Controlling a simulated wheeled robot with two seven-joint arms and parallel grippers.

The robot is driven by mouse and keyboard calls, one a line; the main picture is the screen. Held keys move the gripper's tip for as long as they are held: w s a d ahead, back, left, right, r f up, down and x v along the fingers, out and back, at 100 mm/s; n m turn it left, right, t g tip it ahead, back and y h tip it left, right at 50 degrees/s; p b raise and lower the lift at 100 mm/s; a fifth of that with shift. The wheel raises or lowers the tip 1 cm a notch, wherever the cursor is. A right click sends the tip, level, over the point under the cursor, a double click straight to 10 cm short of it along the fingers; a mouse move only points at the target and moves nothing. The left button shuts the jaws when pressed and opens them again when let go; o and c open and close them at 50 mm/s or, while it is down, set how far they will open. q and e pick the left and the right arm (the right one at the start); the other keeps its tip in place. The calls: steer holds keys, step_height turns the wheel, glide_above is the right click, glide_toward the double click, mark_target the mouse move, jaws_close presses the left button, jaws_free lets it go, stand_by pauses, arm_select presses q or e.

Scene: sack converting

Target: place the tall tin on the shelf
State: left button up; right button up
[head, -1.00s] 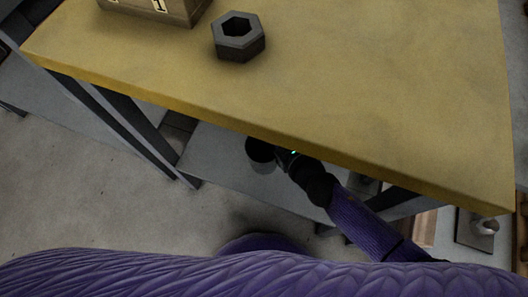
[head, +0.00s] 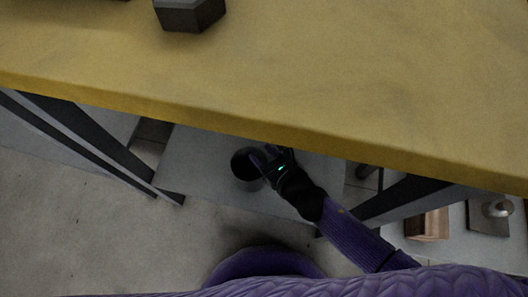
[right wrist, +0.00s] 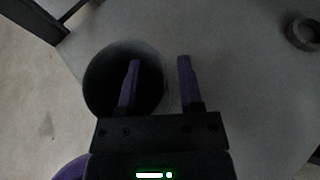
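The tall tin (head: 241,176) is a dark, open-topped cylinder. It stands upright on or just above the grey lower shelf (head: 205,185) beneath the yellow tabletop; I cannot tell for sure that its base touches. My right gripper (head: 266,160) reaches under the table edge to the tin's right rim. In the right wrist view, the tin (right wrist: 97,88) has the left finger of my gripper (right wrist: 158,70) over its mouth and the right finger outside its wall. The fingers are apart, with a visible gap beside the wall. My left gripper is not in view.
Dark table legs flank the shelf. A wooden box (head: 428,224) and a round-knobbed thing (head: 497,207) are at right. A grey ring (right wrist: 303,32) lies right of the tin.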

stand_by(0.3)
arm_select(q)
steer(key=s+r+p, duration=0.2)
steer(key=s, duration=0.1)
steer(key=s+r+p, duration=0.1)
steer(key=shift+s+p, duration=0.3)
steer(key=shift+p, duration=0.05)
arm_select(e)
steer(key=v, duration=1.2)
